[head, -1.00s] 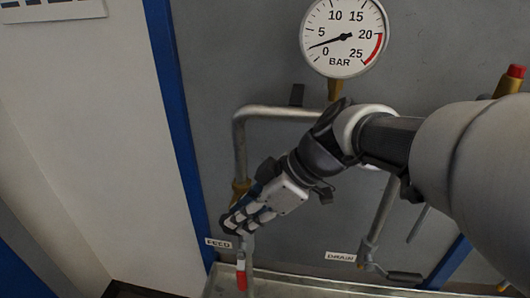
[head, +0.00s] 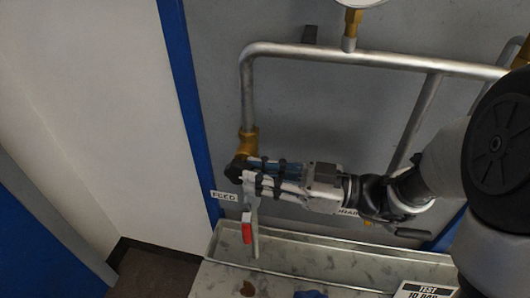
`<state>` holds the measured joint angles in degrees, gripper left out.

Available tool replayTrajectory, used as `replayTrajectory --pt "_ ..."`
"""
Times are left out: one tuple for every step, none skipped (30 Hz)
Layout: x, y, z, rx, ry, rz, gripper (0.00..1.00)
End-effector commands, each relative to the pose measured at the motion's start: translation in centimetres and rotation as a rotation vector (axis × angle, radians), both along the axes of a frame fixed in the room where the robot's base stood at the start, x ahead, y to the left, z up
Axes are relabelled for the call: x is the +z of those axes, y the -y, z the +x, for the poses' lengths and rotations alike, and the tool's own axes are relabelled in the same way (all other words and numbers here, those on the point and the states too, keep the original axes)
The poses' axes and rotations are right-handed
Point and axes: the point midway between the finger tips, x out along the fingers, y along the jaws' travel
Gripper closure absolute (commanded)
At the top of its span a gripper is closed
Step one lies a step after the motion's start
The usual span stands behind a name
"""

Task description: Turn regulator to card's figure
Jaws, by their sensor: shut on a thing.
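The black regulator knob (head: 236,171) sits below a brass fitting (head: 248,143) on the pipe, beside the FEED label (head: 224,196). My gripper (head: 246,173) reaches in from the right, and its fingers are shut on the knob, hiding part of it. The card (head: 428,290) at the bottom right edge reads "TEST" and what looks like "10 BAR", its lower part cut off. The pressure gauge (head: 362,2) shows only its bottom rim at the top edge; its needle is out of view.
A red-handled lever (head: 247,228) hangs just below my gripper. A metal trough (head: 320,257) runs along the bottom. Pipes (head: 380,57) cross the grey panel above my gripper. A second label is partly hidden behind my gripper. The white wall at left is clear.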

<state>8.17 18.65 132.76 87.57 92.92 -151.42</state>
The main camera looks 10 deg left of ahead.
Motion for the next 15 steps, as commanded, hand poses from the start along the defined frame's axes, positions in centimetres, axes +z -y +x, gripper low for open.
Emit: replayTrajectory --pt "-0.36 0.00 0.06 -0.001 -0.005 0.040 1.00" --pt "-0.44 -0.01 0.08 -0.002 -0.001 0.060 1.00" --pt "-0.54 -0.03 0.09 -0.002 0.001 0.088 1.00" --pt "-0.61 -0.04 0.07 -0.001 0.003 0.108 1.00" --pt "-0.69 -0.05 0.08 -0.001 0.005 0.126 1.00" --pt "-0.77 -0.07 0.10 -0.001 0.007 0.150 1.00" --pt "-0.82 -0.08 0.10 -0.002 0.010 0.166 1.00" --pt "-0.87 -0.11 0.08 -0.001 0.011 0.181 1.00" --pt "-0.95 -0.14 0.07 0.000 0.013 0.199 1.00" --pt "-0.97 -0.15 0.05 0.000 0.014 0.212 1.00" --pt "-1.03 -0.17 0.06 0.000 0.015 0.223 1.00" --pt "-1.05 -0.19 0.07 0.000 0.018 0.236 1.00" --pt "-1.06 -0.19 0.07 0.000 0.019 0.245 1.00" --pt "-1.11 -0.20 0.08 0.000 0.019 0.252 1.00" --pt "-1.13 -0.21 0.07 0.000 0.020 0.261 1.00"
